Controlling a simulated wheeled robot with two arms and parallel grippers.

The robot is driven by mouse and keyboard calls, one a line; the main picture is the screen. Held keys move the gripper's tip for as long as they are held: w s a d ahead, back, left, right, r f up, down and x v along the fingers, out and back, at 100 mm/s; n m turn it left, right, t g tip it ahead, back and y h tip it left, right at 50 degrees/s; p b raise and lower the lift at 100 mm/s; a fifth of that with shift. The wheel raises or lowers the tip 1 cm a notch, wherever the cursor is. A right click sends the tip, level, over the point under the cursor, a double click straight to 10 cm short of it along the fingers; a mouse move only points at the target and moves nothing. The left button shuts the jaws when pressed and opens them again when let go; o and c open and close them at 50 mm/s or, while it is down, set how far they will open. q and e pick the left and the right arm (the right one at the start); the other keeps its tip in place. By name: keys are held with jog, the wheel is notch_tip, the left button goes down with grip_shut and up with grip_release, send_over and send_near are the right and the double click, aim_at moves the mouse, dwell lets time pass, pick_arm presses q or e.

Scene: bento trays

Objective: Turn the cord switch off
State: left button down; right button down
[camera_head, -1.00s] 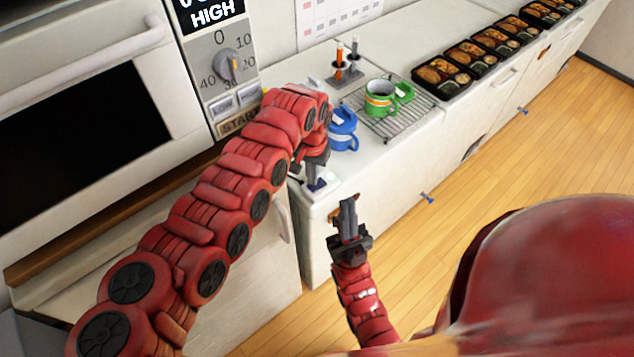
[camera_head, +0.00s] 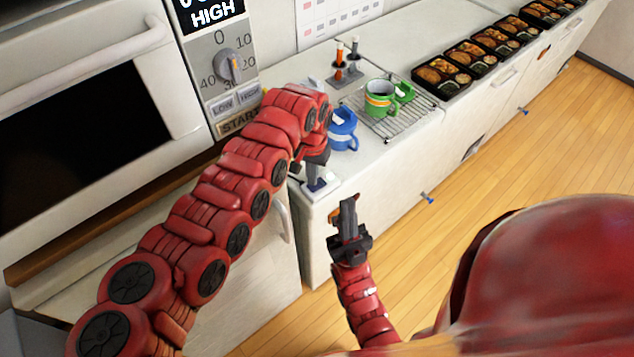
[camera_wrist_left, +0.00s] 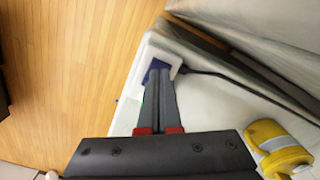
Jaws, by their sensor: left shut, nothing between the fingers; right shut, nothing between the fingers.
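The cord switch is a pale block with a blue top (camera_wrist_left: 155,68) at the counter's corner in the left wrist view. A dark cord (camera_wrist_left: 215,76) runs from it to the right. In the head view its blue part (camera_head: 316,186) shows under my left gripper (camera_head: 315,178). My left gripper is shut and points down, its tips at the blue part in the left wrist view (camera_wrist_left: 160,76). The tips cover part of the switch, so its on or off position cannot be told. My right gripper (camera_head: 348,205) is shut and empty, in front of the counter.
A blue mug (camera_head: 342,130) stands close behind my left gripper. A green mug (camera_head: 380,100) sits on a wire rack (camera_head: 405,125). Several bento trays (camera_head: 445,85) line the counter further back. An oven (camera_head: 85,130) stands at left. A yellow object (camera_wrist_left: 272,140) shows in the left wrist view.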

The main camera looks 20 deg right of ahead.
aim_at(313, 187)
pick_arm(q)
jog(key=shift+f+b, duration=0.65)
jog(key=shift+f, duration=0.3)
dwell(0.6)
jog(key=shift+r, duration=0.1)
jog(key=shift+r+p, duration=0.6)
jog(key=shift+r, duration=0.6)
jog(key=shift+r+p, duration=0.35)
jog(key=shift+r, duration=1.9)
